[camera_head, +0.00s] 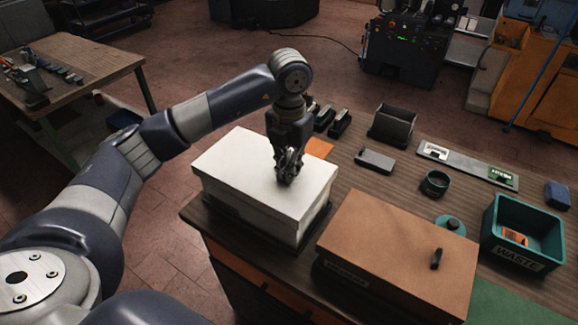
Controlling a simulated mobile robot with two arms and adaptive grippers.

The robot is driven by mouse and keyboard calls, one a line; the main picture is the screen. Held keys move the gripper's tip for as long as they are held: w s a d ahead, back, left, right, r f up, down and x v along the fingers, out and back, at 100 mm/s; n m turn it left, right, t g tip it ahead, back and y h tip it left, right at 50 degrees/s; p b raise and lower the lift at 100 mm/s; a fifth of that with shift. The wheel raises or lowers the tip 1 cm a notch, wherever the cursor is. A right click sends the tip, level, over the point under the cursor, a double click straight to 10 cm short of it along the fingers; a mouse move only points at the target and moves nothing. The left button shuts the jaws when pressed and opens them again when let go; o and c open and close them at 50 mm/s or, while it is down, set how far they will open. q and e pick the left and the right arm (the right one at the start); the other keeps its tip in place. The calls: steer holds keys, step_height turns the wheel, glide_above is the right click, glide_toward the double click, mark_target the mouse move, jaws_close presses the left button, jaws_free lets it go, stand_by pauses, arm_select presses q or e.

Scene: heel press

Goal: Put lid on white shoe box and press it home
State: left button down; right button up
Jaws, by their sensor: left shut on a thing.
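The white shoe box (250,213) stands at the near left corner of the workbench. Its white lid (235,165) lies over its top, roughly lined up with the walls. I cannot tell whether the lid is fully seated all round. My left gripper (287,180) points straight down at the right part of the lid top. It is shut at the lid, and its fingers hide whatever they grasp there. My right gripper is not in view.
A brown box (395,245) with a dark knob stands close to the right of the white box. A green waste bin (525,230) is at the far right. Behind are a grey open holder (392,125), a dark round cup (435,183) and a grey block (375,160).

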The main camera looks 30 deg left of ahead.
arm_select(q)
steer(key=shift+f, duration=0.3)
steer(key=shift+b, duration=0.3)
steer(key=shift+f+b, duration=0.4)
steer(key=shift+f, duration=0.05)
steer(key=shift+f, duration=0.15)
steer(key=shift+f, duration=0.2)
steer(key=shift+f+b, duration=0.7)
steer(key=shift+b, duration=0.1)
steer(key=shift+f+b, duration=0.35)
stand_by(0.7)
steer(key=shift+f+b, duration=0.15)
steer(key=shift+b, duration=0.25)
stand_by(1.4)
steer(key=shift+s+f+b, duration=0.15)
steer(key=shift+f+b, duration=0.2)
steer(key=shift+b, duration=0.3)
stand_by(2.3)
